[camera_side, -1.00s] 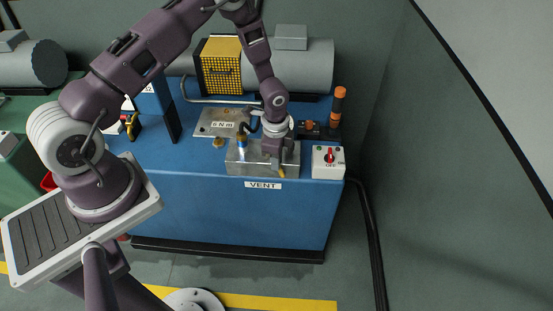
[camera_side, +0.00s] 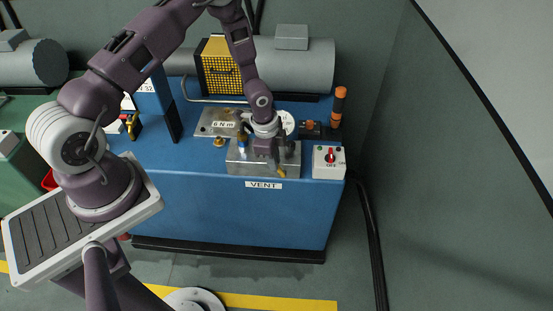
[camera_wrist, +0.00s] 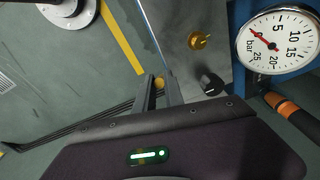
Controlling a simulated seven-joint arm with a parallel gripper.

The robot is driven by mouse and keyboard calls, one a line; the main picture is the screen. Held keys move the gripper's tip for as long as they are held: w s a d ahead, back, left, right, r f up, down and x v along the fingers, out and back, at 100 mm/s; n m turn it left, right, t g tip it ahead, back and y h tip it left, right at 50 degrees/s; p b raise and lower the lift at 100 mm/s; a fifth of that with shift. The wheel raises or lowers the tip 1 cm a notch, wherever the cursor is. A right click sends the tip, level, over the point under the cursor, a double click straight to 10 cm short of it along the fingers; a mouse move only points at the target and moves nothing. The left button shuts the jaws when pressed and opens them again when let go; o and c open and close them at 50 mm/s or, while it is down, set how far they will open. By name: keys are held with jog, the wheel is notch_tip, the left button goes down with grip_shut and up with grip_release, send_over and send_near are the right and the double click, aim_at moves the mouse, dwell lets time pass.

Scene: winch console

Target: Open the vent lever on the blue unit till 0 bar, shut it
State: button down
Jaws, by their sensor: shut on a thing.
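The blue unit (camera_side: 220,210) carries a metal block (camera_side: 238,168) above the VENT label (camera_side: 263,185). My gripper (camera_side: 278,165) is shut on the vent lever at the block. The lever's yellow tip (camera_side: 282,175) shows at the fingers' ends, and also between the fingertips (camera_wrist: 160,95) in the wrist view as a yellow end (camera_wrist: 159,82). The rest of the lever is hidden by the fingers. The white bar gauge (camera_wrist: 278,40) has its red needle pointing up-left, below the 5 mark, at about 0. In the side view the gauge (camera_side: 287,122) is partly hidden behind my wrist.
A white switch box with a red knob (camera_side: 330,157) is right of the block. An orange-topped post (camera_side: 339,105) stands behind it. A brass knob (camera_wrist: 200,40) and a black knob (camera_wrist: 211,84) are near the fingers in the wrist view. A 6 N m plate (camera_side: 222,124) lies behind the block.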

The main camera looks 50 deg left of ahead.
jog(key=c, duration=1.4)
grip_release()
jog(key=shift+c, duration=0.2)
notch_tip(320, 180, up, 7)
jog(key=s, duration=0.1)
jog(key=shift+a, duration=0.25)
jog(key=d+r+m, duration=0.1)
jog(key=d+r+m+t, duration=0.1)
jog(key=d+r, duration=0.1)
jog(key=s+d+r+m, duration=0.1)
jog(key=d+m, duration=0.1)
jog(key=shift+d+r, duration=0.25)
jog(key=shift+r, duration=0.15)
grip_shut()
notch_tip(320, 180, down, 11)
jog(key=w+a, duration=0.2)
jog(key=shift+a+t, duration=0.3)
jog(key=shift+a, duration=0.1)
